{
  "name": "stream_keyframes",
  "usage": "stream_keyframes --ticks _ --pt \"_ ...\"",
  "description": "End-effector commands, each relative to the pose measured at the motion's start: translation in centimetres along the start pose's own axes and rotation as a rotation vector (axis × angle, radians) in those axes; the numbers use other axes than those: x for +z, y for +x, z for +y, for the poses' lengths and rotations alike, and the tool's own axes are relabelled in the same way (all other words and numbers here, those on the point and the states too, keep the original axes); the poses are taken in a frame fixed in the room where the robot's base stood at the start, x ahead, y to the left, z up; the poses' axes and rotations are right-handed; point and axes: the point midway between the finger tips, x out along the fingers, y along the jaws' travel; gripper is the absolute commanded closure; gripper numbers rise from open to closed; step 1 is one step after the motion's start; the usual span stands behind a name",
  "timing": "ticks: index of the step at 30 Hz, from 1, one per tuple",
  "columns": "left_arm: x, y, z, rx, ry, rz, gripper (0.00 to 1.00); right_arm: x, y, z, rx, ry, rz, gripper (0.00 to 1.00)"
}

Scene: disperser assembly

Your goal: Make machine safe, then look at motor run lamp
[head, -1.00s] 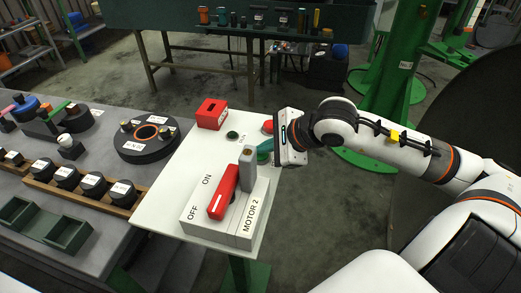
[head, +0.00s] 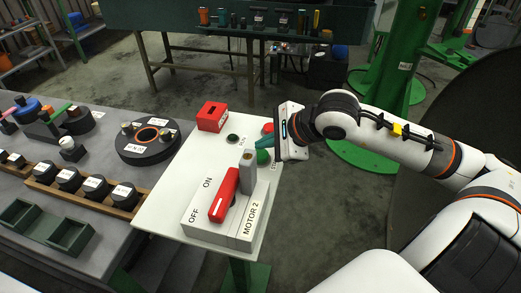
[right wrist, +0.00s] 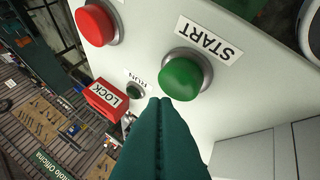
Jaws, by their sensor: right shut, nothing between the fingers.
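A white panel (head: 170,205) carries the controls. The switch box labelled MOTOR 2 (head: 245,228) has a red handle (head: 224,194) beside the ON and OFF marks; I cannot tell which it points to. The small RUN lamp (head: 233,138) is dark green and looks unlit in the right wrist view (right wrist: 134,91). A red LOCK box (head: 212,116) sits at the back. My right gripper (head: 267,141), shut and empty, hovers over the buttons.
A grey block (head: 248,174) stands up beside the red handle. To the left, a grey workbench (head: 105,205) holds black round parts, a wooden rack (head: 95,195) and green bins (head: 68,233). A green column (head: 398,75) rises behind my right arm.

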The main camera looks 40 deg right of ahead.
Motion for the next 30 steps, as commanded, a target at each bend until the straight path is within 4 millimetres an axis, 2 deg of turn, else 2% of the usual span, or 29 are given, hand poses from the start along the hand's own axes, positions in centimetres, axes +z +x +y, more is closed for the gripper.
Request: stream_keyframes --ticks 10,24,30 --pt "0.0 -0.2 0.0 0.000 0.000 0.000 0.64 -0.2 -0.2 0.2 0.002 -0.001 0.001 1.00" --pt "0.2 -2.4 0.0 0.000 0.000 0.000 0.64 -2.4 -3.3 2.4 0.002 -0.002 0.001 1.00" --pt "0.2 -2.5 0.0 0.000 0.000 0.000 0.64 -2.6 -3.5 2.6 0.001 -0.001 0.001 1.00"
